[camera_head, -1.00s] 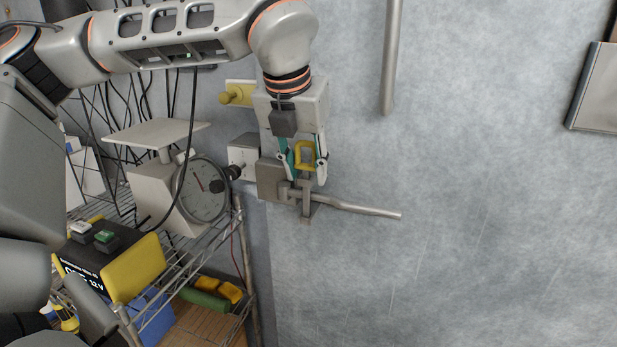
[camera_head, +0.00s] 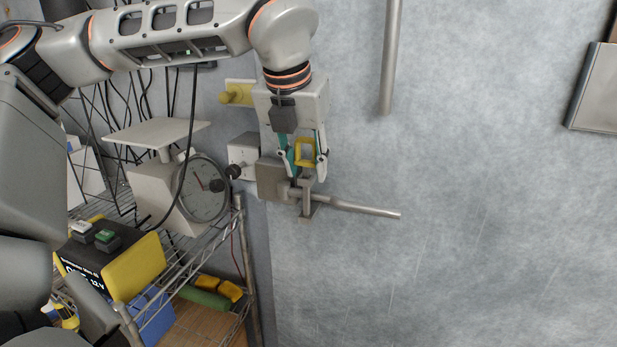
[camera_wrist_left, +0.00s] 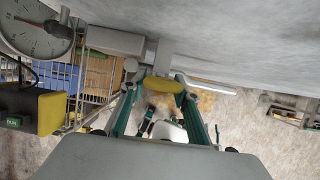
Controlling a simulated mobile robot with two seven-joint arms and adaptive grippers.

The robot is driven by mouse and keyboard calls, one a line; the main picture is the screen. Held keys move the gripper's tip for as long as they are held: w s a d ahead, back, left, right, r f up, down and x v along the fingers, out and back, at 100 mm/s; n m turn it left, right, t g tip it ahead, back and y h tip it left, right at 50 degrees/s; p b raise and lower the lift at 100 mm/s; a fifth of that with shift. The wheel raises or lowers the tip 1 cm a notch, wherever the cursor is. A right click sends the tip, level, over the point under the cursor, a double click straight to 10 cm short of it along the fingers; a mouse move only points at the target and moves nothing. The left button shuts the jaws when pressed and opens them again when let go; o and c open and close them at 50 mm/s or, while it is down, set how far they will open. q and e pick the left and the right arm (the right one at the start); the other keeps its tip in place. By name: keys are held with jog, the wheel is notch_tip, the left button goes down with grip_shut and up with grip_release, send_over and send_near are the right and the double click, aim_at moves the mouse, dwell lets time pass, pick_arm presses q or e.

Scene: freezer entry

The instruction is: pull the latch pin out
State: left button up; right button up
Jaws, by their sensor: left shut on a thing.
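The latch pin's yellow loop handle (camera_head: 306,152) is between the fingers of my left gripper (camera_head: 303,172), which is shut on it. In the left wrist view the yellow handle (camera_wrist_left: 164,85) lies across between the two fingertips (camera_wrist_left: 160,92). The grey latch (camera_head: 271,181) with its long lever (camera_head: 360,208) is on the wall, just below and beside the fingers. An upright metal piece stands directly below the handle at the lever. The fingers partly hide the pin, so how deep it sits is unclear. My right gripper is not in view.
A dial scale (camera_head: 203,188) and a black and yellow 12 V box (camera_head: 112,262) stand on a wire shelf at left. A yellow knob (camera_head: 234,95) is on the wall near my wrist. A vertical pipe (camera_head: 390,60) hangs at upper right. The wall right of the lever is bare.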

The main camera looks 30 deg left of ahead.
aim_at(305, 140)
pick_arm(q)
jog(key=shift+r+p, duration=1.85)
jog(key=shift+r, duration=1.35)
dwell(4.8)
